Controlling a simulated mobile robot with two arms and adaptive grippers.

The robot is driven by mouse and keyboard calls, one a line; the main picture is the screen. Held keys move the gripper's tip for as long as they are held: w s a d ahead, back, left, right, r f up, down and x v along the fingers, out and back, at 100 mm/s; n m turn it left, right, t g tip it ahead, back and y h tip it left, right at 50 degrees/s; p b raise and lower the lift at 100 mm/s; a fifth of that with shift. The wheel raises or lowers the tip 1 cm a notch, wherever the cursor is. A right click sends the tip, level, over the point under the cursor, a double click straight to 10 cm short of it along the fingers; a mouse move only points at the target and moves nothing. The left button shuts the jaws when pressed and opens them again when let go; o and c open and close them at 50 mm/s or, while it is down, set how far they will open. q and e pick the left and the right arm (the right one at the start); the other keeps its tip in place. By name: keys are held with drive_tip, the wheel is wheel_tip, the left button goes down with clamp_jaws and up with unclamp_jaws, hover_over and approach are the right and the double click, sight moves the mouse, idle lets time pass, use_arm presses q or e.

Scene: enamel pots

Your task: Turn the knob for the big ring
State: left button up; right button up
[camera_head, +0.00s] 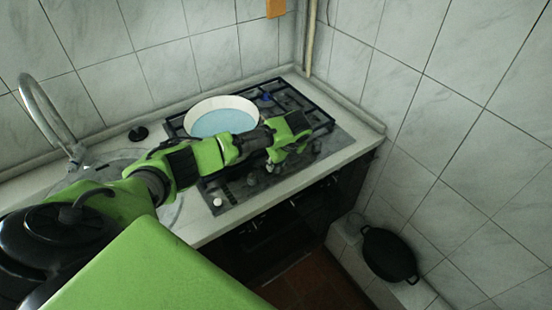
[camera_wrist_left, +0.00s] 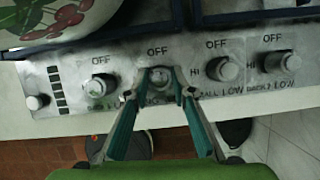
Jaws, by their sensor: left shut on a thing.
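The stove's steel control panel (camera_wrist_left: 120,65) runs across the left wrist view with a row of round knobs. My left gripper (camera_wrist_left: 158,88) is shut on the knob (camera_wrist_left: 159,77) second from the left among those marked OFF. One finger is on each side of it, and they partly cover its lower label. The other knobs (camera_wrist_left: 101,84), (camera_wrist_left: 227,69) and (camera_wrist_left: 287,61) stand free. In the head view my left gripper (camera_head: 277,160) is at the front of the hob (camera_head: 318,115), hiding the held knob. My right gripper is not in view.
A pot (camera_head: 222,118) with a pale rim and blue inside stands on the hob behind my left arm. Its patterned side shows in the left wrist view (camera_wrist_left: 70,15). A faucet (camera_head: 48,118) is at left. A black pan (camera_head: 389,254) is on a low ledge at right.

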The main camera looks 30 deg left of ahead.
use_arm(q)
drive_tip(key=shift+w+r+n+g, duration=0.1)
drive_tip(key=shift+n+g, duration=0.3)
drive_tip(key=shift+n, duration=0.6)
drive_tip(key=n+g, duration=0.1)
drive_tip(key=n, duration=0.1)
drive_tip(key=shift+n, duration=0.3)
drive_tip(key=n, duration=0.1)
drive_tip(key=n+g+b, duration=0.1)
drive_tip(key=n, duration=0.1)
drive_tip(key=shift+w+f, duration=0.15)
drive_tip(key=shift+f, duration=0.05)
drive_tip(key=shift+n+g+b, duration=0.5)
drive_tip(key=shift+n+b, duration=0.3)
drive_tip(key=shift+n, duration=0.2)
drive_tip(key=shift+r, duration=0.1)
drive_tip(key=o, duration=1.1)
